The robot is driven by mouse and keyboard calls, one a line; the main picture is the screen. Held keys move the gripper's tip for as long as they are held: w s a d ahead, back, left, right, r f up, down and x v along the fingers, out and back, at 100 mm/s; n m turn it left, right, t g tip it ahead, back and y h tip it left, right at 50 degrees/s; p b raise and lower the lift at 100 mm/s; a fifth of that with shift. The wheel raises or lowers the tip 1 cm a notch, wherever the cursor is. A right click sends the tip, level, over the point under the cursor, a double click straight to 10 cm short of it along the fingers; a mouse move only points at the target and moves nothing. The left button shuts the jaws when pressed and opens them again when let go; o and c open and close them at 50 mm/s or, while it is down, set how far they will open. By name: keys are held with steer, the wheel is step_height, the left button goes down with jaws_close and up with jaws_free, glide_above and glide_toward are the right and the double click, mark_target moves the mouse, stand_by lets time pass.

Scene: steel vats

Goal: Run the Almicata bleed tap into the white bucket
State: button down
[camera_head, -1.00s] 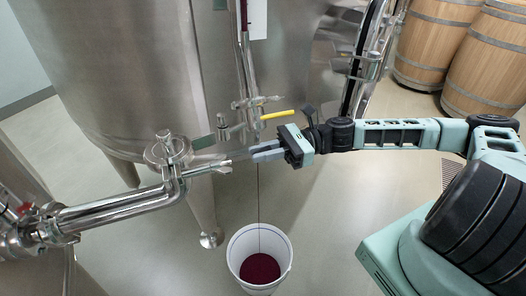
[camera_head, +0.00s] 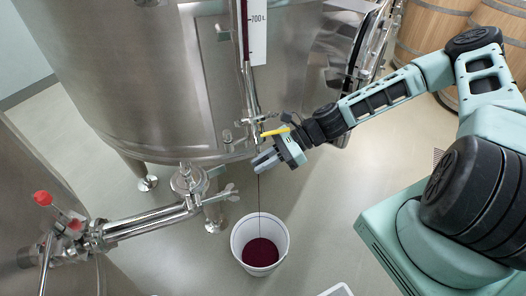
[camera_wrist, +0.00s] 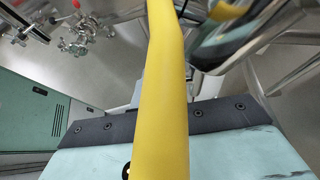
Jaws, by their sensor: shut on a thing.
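The bleed tap (camera_head: 256,122) sits at the foot of the sight tube on the steel vat; I read no name on it. Its yellow lever (camera_head: 275,131) points to the right, and in the wrist view the lever (camera_wrist: 165,90) runs down the middle, close to the camera. My gripper (camera_head: 264,160) is at the tap and shut on the lever; the lever hides the fingers in the wrist view. A thin dark red stream (camera_head: 259,196) falls into the white bucket (camera_head: 238,237) on the floor below. Dark red liquid (camera_head: 261,252) lies in the bucket.
A steel valve and pipe (camera_head: 150,222) with red-knobbed fittings (camera_head: 43,198) jut out at the left of the bucket. Wooden barrels (camera_head: 430,30) stand at the back right. A white edge (camera_head: 338,290) shows at the bottom.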

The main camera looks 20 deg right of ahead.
stand_by(0.3)
steer(key=c, duration=1.7)
jaws_free()
steer(key=v, duration=1.1)
steer(key=b+v, duration=0.1)
steer(key=v, duration=0.5)
steer(key=shift+r, duration=0.35)
